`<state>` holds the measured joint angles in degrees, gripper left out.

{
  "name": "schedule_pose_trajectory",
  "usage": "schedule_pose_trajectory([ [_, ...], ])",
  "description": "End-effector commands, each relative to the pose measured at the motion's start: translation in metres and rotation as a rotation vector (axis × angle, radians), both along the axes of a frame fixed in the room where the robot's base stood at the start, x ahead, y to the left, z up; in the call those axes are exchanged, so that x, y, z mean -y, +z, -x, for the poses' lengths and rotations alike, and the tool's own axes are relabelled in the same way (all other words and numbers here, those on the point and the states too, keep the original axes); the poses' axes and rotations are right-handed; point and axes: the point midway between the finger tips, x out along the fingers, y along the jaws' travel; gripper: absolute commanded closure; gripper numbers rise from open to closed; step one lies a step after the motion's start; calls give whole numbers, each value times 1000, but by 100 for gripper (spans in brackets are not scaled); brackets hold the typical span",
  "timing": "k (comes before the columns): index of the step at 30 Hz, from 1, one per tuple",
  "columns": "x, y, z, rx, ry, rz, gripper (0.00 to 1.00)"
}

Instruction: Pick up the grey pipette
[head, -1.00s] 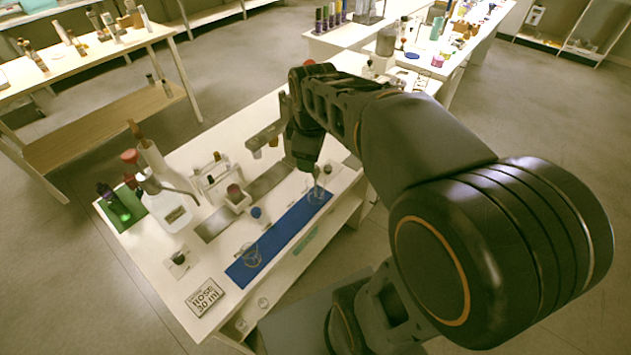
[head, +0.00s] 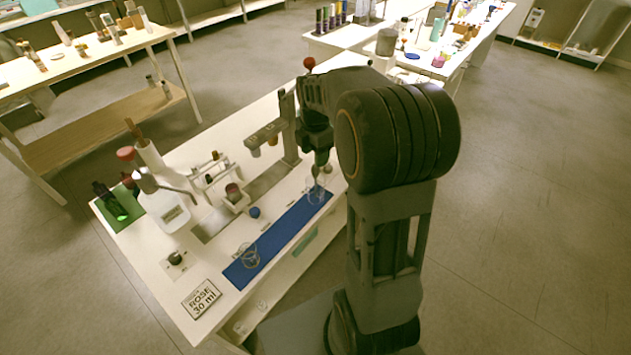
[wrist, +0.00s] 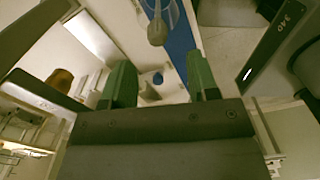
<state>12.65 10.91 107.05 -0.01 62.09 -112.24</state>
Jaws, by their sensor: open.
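The grey pipette (wrist: 157,31) shows its rounded bulb near the top of the wrist view. Its stem runs away from the bulb, seemingly into a clear glass vessel on the blue mat (wrist: 182,38). In the head view that glass (head: 316,194) stands at the far end of the mat (head: 285,232), and the pipette in it is hard to make out. My gripper (wrist: 160,75) is open, with its green fingers apart and nothing between them. The bulb lies ahead of the fingertips, roughly in line with the gap. In the head view my gripper (head: 321,160) is just above the glass.
Another glass beaker (head: 249,257) stands at the mat's near end. A blue cap (head: 255,212), a small white rack (head: 234,200) and a dispenser stand (head: 286,130) are left of the mat. A ROSE 30 ml card (head: 202,299) lies at the front. A large bottle (head: 168,210) stands further left.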

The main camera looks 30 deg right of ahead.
Motion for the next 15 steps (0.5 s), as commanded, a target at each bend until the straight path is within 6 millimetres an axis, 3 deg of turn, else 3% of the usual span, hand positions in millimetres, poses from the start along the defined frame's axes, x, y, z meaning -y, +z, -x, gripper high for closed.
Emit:
schedule_pose_trajectory([
  [8,0,-17,0,-2,-1,-1,46],
  [15,3,-49,-3,-2,-1,-1,46],
])
